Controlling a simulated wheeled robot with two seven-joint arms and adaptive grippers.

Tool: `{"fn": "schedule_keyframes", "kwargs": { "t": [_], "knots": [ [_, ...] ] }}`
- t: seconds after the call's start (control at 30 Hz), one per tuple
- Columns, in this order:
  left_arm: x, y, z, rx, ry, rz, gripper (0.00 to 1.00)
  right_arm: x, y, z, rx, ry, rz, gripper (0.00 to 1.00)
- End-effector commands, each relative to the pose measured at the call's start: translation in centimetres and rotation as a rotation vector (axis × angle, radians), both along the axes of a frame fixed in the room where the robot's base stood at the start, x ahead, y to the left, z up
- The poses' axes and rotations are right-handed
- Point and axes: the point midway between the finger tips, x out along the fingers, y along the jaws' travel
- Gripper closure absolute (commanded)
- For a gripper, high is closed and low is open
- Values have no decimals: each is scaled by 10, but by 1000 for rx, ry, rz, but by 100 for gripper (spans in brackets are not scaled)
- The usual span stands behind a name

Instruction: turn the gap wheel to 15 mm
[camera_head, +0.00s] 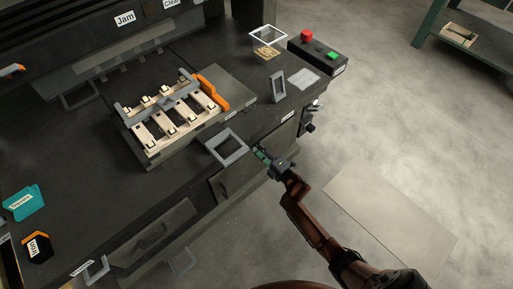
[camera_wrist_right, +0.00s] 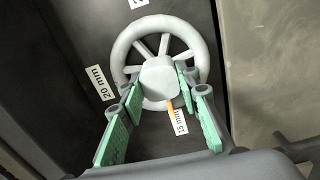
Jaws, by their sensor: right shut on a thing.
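The gap wheel (camera_wrist_right: 203,49) is a pale grey spoked handwheel on the dark bench front, seen in the right wrist view. Its squarish hub (camera_wrist_right: 158,80) carries an orange pointer (camera_wrist_right: 170,108) that points down at the 15 mm label (camera_wrist_right: 180,121). A 20 mm label (camera_wrist_right: 99,83) is at the wheel's left. My right gripper (camera_wrist_right: 158,82) has its green fingers on either side of the hub and is shut on it. In the head view the right gripper (camera_head: 262,154) is at the bench's front face; I cannot make out the wheel there. My left gripper is not in view.
A grey frame (camera_head: 226,146) lies near the bench edge above my right gripper. A button box (camera_head: 318,55) stands at the far corner. Open floor lies at the right.

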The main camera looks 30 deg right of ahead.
Motion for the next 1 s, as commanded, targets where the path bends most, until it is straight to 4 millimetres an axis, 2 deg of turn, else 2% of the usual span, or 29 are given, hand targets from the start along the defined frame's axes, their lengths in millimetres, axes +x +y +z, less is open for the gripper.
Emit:
{"fn": "schedule_keyframes", "kwargs": {
  "t": [0.67,0.7,0.9,1.0],
  "knots": [
    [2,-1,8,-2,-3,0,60,-1,0,-2,-57,-12,-1,100],
    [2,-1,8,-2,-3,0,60,-1,0,-2,-56,-11,-1,67],
    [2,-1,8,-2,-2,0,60,-1,0,-1,-55,-12,-1,54],
    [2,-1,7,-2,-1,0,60,0,0,-1,-54,-13,-1,52]
  ]
}}
